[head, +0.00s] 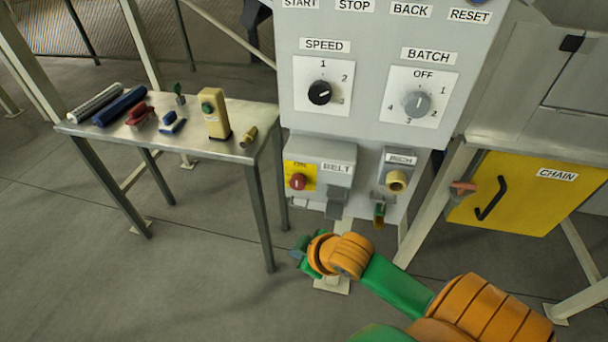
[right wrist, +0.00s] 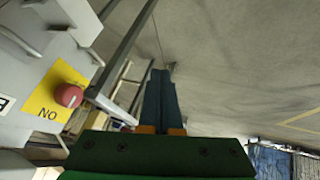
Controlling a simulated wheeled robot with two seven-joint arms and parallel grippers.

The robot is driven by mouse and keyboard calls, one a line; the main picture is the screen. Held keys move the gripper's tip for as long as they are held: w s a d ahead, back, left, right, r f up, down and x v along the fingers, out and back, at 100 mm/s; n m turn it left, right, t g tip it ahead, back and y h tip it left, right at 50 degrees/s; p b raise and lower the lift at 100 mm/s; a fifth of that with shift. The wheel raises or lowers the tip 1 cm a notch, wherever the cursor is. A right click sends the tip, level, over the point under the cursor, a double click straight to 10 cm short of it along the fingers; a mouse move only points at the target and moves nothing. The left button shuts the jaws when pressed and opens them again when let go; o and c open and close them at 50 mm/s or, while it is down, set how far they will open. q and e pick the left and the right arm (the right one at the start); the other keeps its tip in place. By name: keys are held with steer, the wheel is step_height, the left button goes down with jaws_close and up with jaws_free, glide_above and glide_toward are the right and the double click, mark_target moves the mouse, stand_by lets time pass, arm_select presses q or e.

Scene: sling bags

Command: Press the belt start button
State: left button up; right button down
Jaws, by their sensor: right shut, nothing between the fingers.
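The grey box labelled BELT (head: 336,168) is fixed under the main control panel. A yellow plate (head: 310,170) on its left carries a red round knob or button (head: 297,181), with small blurred lettering above it. The same red button (right wrist: 68,95) and yellow plate (right wrist: 42,108) show at the left of the right wrist view, with lettering that looks like ON turned over. My right gripper (head: 298,255) is below the BELT box in the head view, apart from the button. Its fingers (right wrist: 161,75) are together and empty. My left gripper is not in view.
The control panel (head: 375,125) has SPEED and BATCH dials and labels along its top. A RICH box (head: 398,160) is right of the BELT box. A metal table (head: 185,145) with tools stands left. A yellow CHAIN door (head: 540,180) is right. Open floor lies lower left.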

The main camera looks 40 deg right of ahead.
steer(key=w+d+r+n+t, duration=0.2)
steer(key=w+r+n, duration=0.1)
steer(key=r, duration=0.7)
steer(key=w+d+r+n+t, duration=0.1)
steer(key=w+r+n+t, duration=0.15)
steer(key=r, duration=0.65)
steer(key=w+d+r+n+t, duration=0.2)
steer(key=w+r+n, duration=0.15)
steer(key=r, duration=0.65)
steer(key=s+d+r+n+t+h, duration=0.1)
steer(key=s+r, duration=0.3)
steer(key=r, duration=0.4)
steer(key=s+r+n+t+h, duration=0.1)
steer(key=s+r+t, duration=0.2)
steer(key=r, duration=0.6)
steer(key=s, duration=0.2)
steer(key=shift+s+d, duration=0.3)
steer(key=shift+d, duration=0.05)
steer(key=w+d+p, duration=0.4)
steer(key=w, duration=0.8)
steer(key=shift+w+p, duration=0.25)
steer(key=shift+p, duration=0.15)
